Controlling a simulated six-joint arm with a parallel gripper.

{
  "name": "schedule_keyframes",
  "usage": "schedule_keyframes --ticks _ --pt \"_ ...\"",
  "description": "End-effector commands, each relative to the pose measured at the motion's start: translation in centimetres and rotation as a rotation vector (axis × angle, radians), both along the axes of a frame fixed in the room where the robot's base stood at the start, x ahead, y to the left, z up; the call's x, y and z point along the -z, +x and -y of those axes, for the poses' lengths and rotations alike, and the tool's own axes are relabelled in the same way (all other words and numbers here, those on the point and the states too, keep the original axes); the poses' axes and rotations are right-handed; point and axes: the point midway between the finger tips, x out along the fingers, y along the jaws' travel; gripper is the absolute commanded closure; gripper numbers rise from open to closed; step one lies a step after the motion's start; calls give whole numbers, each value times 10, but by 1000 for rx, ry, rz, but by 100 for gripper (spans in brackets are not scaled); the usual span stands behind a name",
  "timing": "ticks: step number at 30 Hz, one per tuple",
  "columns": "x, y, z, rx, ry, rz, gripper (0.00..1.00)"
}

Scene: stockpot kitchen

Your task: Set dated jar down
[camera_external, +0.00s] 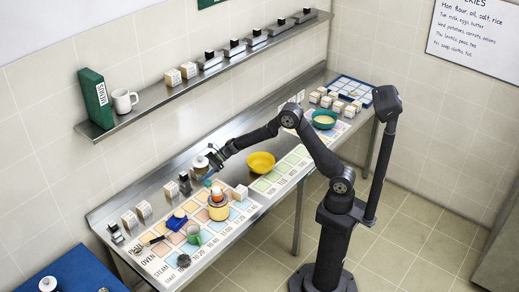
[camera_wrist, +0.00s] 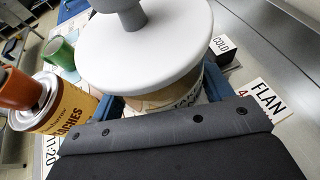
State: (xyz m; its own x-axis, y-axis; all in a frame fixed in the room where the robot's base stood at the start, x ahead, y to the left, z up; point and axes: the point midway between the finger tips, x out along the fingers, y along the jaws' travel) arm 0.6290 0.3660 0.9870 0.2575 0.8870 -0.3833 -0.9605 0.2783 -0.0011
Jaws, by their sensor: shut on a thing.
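The jar (camera_wrist: 147,45) has a broad white lid with a grey knob, and a pale body with a printed label, partly hidden under the lid. My gripper (camera_external: 211,161) is shut on it, with blue finger pads on both sides of the body in the wrist view. In the external view the jar (camera_external: 200,163) is small and held over the back part of the counter. Its base and any gap below it are hidden. The label is only partly visible, and I cannot read a date.
A yellow can (camera_external: 218,209) with an orange item on top stands close by; it also shows left in the wrist view (camera_wrist: 72,108). A yellow bowl (camera_external: 261,162) stands to the right. A green mug (camera_external: 193,233) is nearer the front. A shelf (camera_external: 150,101) runs above the counter.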

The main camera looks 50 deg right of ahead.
Motion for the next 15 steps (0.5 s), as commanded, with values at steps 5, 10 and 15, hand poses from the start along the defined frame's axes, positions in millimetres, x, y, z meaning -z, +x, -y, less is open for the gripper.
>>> schedule_keyframes --ticks 5,10,15 --pt "23 -6 -40 -6 0 -1 70" --pt "44 -9 -75 -5 0 -1 70" --pt "57 -11 -97 -4 1 1 70"
